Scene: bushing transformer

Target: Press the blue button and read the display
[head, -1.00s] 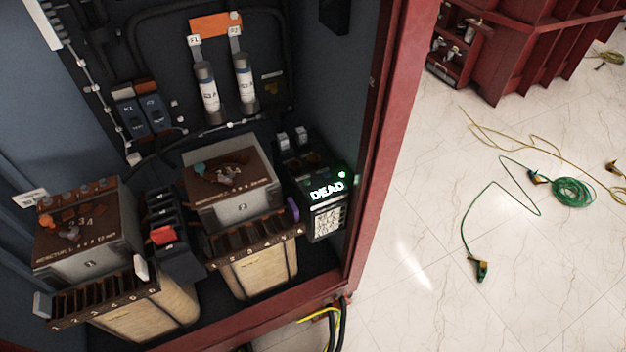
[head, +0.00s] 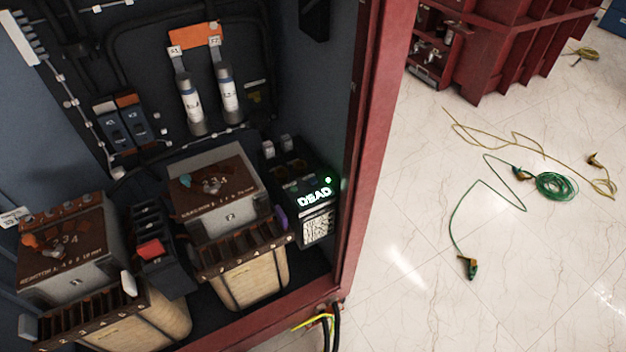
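A black device with a lit display (head: 315,197) stands at the right inside the open cabinet. The display glows green-white and reads "DEAD". A small green light (head: 328,181) glows just above it. A pale textured panel (head: 319,228) is on the device's front below the display. I cannot make out a blue button on it; a small purple part (head: 280,218) shows at its left edge. Neither of my grippers is in the head view.
Two brown-topped transformer units (head: 216,190) (head: 68,252) stand in the cabinet, left of the device. A red cabinet frame (head: 362,150) edges the right side. Green cable (head: 557,187) and yellow cable (head: 520,140) lie on the pale floor. A red ribbed tank (head: 500,45) stands behind.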

